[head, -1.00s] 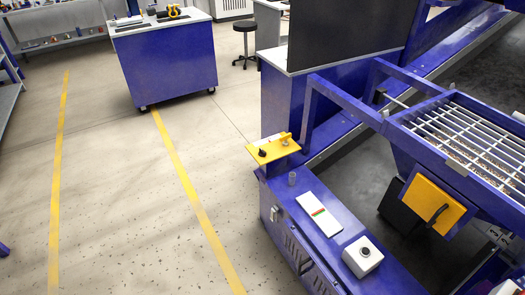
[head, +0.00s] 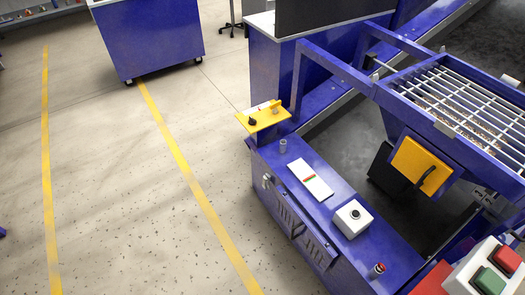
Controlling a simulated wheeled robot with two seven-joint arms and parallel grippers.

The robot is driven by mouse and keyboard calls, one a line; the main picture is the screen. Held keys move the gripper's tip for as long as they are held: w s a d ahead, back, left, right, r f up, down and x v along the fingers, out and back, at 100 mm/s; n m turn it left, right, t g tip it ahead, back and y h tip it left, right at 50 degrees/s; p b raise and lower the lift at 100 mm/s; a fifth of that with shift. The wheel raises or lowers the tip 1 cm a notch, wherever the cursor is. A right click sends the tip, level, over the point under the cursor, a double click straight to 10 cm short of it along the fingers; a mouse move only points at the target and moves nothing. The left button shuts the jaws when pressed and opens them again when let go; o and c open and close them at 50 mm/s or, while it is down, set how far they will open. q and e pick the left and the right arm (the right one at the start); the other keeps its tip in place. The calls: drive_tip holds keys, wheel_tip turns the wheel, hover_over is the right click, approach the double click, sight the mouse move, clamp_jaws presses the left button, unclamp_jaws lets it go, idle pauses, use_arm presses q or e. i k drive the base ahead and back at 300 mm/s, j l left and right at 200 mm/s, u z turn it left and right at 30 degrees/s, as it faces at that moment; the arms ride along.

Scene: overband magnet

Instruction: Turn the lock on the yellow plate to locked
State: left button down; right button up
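The yellow plate (head: 264,117) stands at the back left end of the blue machine cabinet, right of the picture's middle. A dark knob (head: 252,122) sits on its left part, and a small yellow piece (head: 275,105) stands up at its right. Which of these is the lock, and its setting, is too small to tell. Neither of my grippers shows in the head view.
A red and green button box (head: 490,270) is at bottom right. A grated hopper (head: 465,110) stands right. Open floor (head: 120,200) lies left.

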sight(252, 122)
drive_tip(key=i+z, duration=0.1)
drive_tip(key=z, duration=0.95)
drive_tip(key=i+j+z, duration=0.15)
drive_tip(key=j+z, duration=0.3)
drive_tip(key=j, duration=0.25)
drive_tip(key=j+z, duration=0.5)
drive_tip(key=j, duration=0.2)
drive_tip(key=j+z, duration=0.45)
drive_tip(key=j, duration=0.25)
